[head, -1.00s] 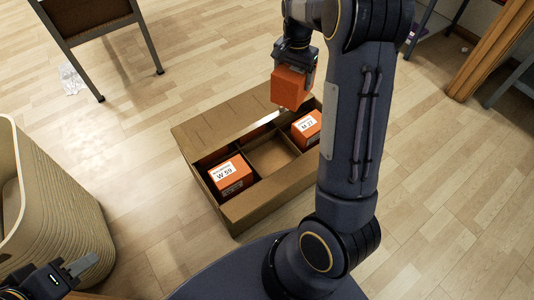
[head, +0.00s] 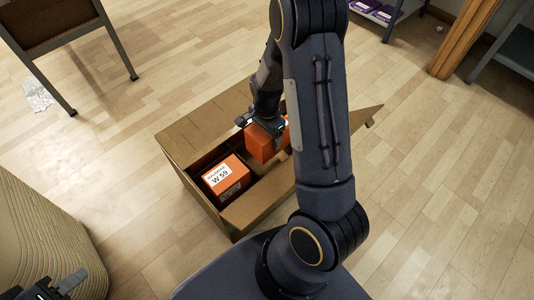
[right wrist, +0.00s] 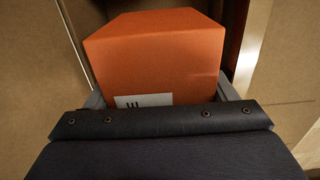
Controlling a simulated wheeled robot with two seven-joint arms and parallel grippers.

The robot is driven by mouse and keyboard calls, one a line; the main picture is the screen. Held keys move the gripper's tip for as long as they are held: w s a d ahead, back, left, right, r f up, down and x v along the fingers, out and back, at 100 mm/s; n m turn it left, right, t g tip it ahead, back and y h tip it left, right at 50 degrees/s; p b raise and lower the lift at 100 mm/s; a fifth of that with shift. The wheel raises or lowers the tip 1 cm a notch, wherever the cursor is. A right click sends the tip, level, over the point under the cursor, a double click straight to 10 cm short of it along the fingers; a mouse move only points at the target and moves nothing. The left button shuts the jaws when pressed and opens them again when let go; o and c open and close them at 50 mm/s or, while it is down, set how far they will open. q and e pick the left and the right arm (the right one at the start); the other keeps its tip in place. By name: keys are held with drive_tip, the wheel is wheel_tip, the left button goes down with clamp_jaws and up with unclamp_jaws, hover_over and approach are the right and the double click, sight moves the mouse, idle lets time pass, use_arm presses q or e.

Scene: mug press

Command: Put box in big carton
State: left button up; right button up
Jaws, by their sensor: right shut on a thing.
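The big carton (head: 195,125) stands open on the floor, with inner dividers. An orange box labelled W 59 (head: 226,178) sits in its near left compartment. My right gripper (head: 264,128) is shut on another orange box (head: 260,145), held at the carton's middle compartment, partly below the rim. In the right wrist view the held box (right wrist: 155,55) is between the fingers, with brown cardboard around it and a white label low on its face. Whether it touches the bottom is hidden. My left gripper (head: 62,286) is at the lower left, away from the carton; its jaw opening is unclear.
A ribbed beige bin (head: 45,245) stands at the left. A chair (head: 60,40) is at the upper left, with a crumpled wrapper (head: 36,95) beside it. Shelving with purple packs (head: 385,12) is at the back right. The right floor is clear.

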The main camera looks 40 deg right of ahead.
wheel_tip(320, 180, down, 8)
drive_tip(key=b, duration=0.3)
drive_tip(key=shift+r, duration=0.2)
drive_tip(key=shift+f, duration=0.1)
drive_tip(key=shift+f, duration=0.15)
drive_tip(key=o, duration=1.2)
